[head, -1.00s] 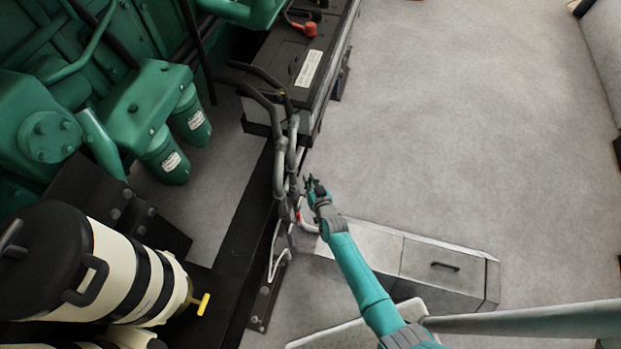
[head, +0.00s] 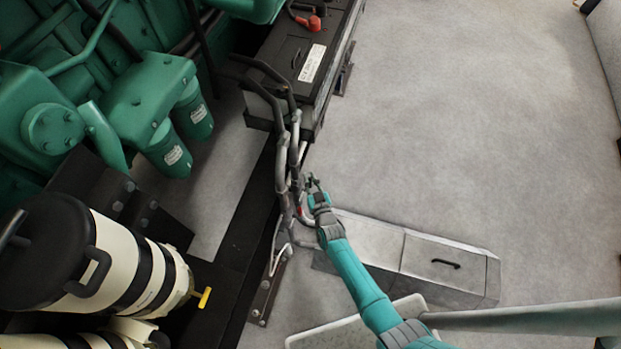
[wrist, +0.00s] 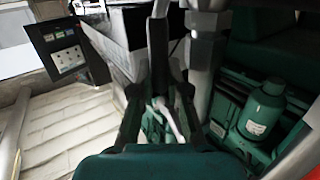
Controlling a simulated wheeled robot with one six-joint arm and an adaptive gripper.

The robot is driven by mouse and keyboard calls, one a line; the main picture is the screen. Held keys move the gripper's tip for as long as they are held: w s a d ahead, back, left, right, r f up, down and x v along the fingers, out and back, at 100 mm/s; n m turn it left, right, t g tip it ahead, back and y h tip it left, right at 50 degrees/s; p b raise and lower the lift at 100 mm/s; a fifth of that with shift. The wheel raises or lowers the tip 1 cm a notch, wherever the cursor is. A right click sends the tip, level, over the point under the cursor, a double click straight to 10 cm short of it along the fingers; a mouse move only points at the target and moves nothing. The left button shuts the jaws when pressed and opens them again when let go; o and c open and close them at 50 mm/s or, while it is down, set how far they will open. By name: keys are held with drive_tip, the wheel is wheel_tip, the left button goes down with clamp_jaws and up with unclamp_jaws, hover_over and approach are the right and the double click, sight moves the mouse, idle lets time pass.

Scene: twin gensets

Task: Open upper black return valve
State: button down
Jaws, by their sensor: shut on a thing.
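My gripper (head: 315,183) is beside the upright grey pipes (head: 283,165) with black hoses on top. In the wrist view my gripper (wrist: 160,95) has its two dark fingers close together around a narrow dark piece (wrist: 158,58), which looks like the black handle of the return valve. A pale lever-like bar (wrist: 171,117) shows just below, between the fingers. The valve body is mostly hidden by the fingers and pipes, and I cannot tell the handle's exact angle.
A black battery box (head: 300,60) stands behind the pipes. A grey floor box (head: 445,270) lies right of my arm. Green engine parts (head: 150,100) and a cream cylinder (head: 105,265) are at left. A control panel (wrist: 65,55) shows in the wrist view. Floor at right is clear.

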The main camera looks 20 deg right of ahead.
drive_tip(key=c, duration=1.1)
unclamp_jaws()
drive_tip(key=shift+c, duration=0.2)
drive_tip(key=shift+s, duration=0.1)
drive_tip(key=s+r, duration=0.1)
drive_tip(key=s, duration=1)
drive_tip(key=shift+s+r, duration=0.25)
drive_tip(key=shift+s, duration=0.05)
